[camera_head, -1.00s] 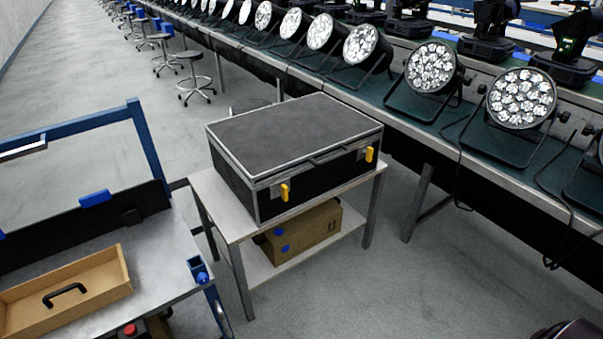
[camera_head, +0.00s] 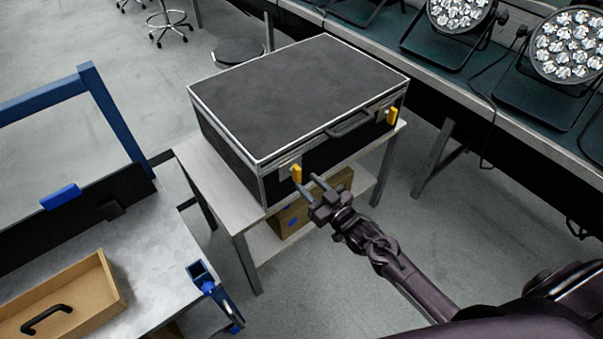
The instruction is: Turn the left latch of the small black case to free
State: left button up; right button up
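The small black case (camera_head: 300,90) sits shut on a small light-topped table, with silver edges and a handle on its front. Its left latch (camera_head: 296,174) is a yellow tab standing roughly upright on the front face. Its right latch (camera_head: 392,115) is a similar yellow tab, also upright. My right gripper (camera_head: 311,183) is just in front of and slightly below the left latch, its two fingers apart with nothing visible between them. I cannot tell whether a finger touches the latch. My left gripper is not in view.
The small table (camera_head: 225,197) has a lower shelf with a cardboard box (camera_head: 287,218), partly hidden by my gripper. A workbench (camera_head: 150,240) with a wooden tray (camera_head: 65,300) stands at left. A long bench with stage lights (camera_head: 570,45) runs along the right.

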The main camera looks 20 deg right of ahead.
aim_at(300, 176)
jog(key=x, duration=0.4)
jog(key=shift+w, duration=0.1)
jog(key=shift+f, duration=0.1)
grip_shut()
